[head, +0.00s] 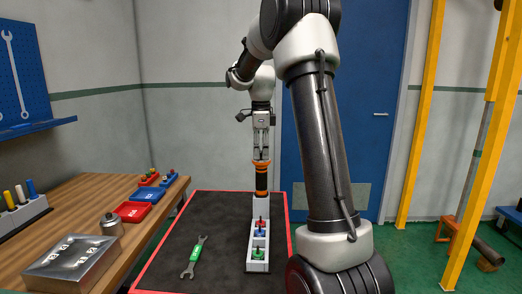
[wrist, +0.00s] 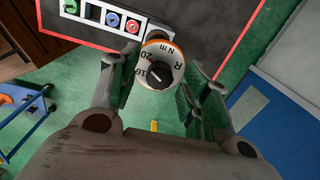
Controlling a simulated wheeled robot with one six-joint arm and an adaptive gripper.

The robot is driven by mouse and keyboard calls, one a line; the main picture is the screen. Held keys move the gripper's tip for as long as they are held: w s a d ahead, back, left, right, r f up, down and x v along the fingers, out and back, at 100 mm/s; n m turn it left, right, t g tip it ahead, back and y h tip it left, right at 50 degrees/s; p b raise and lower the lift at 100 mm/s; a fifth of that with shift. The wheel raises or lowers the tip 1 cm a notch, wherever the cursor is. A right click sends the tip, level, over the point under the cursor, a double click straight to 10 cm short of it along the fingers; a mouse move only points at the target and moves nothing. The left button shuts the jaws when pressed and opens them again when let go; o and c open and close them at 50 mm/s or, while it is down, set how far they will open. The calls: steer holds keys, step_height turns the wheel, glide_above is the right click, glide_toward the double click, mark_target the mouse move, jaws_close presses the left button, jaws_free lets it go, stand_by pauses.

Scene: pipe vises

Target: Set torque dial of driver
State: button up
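The driver (head: 261,182) stands upright at the far end of a white rack, with a black body and orange bands. In the wrist view its round white torque dial (wrist: 158,60) faces the camera, inside an orange rim. The dial shows 16, 20, R and Nm, with a dark mark near the 16. My gripper (head: 261,153) points straight down over the driver's top. In the wrist view its fingers are spread, one on each side of the dial. They look open; whether either fingertip touches the dial, I cannot tell.
The white rack (head: 258,267) also holds red, blue and green knobbed pieces. A wrench (head: 194,257) lies left on the black, red-edged mat (head: 215,220). A wooden bench (head: 85,205) at the left carries a metal box (head: 74,262), a canister (head: 111,225) and coloured trays.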

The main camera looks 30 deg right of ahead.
jaws_close()
